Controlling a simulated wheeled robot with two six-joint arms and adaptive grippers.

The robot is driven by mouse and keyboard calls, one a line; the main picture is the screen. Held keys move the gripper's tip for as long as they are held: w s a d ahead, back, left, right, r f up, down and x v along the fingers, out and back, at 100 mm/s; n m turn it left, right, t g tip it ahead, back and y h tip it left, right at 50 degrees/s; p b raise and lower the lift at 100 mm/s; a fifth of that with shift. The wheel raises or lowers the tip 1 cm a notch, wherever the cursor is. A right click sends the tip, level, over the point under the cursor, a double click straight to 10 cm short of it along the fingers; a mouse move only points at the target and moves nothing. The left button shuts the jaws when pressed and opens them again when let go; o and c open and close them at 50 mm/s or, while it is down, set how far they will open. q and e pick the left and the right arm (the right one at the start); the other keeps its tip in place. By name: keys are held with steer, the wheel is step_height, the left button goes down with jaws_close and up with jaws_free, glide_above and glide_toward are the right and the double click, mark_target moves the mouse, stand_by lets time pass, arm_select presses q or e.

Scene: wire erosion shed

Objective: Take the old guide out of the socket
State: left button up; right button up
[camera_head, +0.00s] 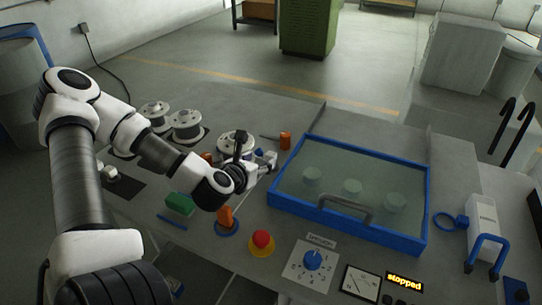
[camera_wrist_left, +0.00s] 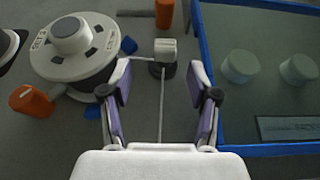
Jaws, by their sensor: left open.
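In the left wrist view a small white block, which looks like the guide (camera_wrist_left: 166,47), sits in a dark round socket (camera_wrist_left: 162,71). A thin wire runs beside it and down between my fingers. My left gripper (camera_wrist_left: 160,88) is open and empty, with its two fingers apart, just short of the guide and lined up with it. In the head view my left gripper (camera_head: 257,163) is between the spool and the blue-framed tank; it makes the guide hard to pick out there. My right gripper is not in view.
A white spool (camera_wrist_left: 75,47) stands left of the guide, with an orange knob (camera_wrist_left: 32,101) beside it. An orange cylinder (camera_wrist_left: 165,13) is beyond. The blue-framed tank (camera_head: 418,243) is to the right. A red button (camera_head: 262,240) and dial (camera_head: 312,260) are in front.

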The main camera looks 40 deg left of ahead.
mark_target(271, 154)
arm_select(q)
steer(key=x, duration=0.7)
steer(key=shift+w+d+r, duration=0.1)
steer(key=shift+w+d, duration=0.25)
steer(key=shift+s+r, duration=0.1)
steer(key=shift+s, duration=0.05)
jaws_close()
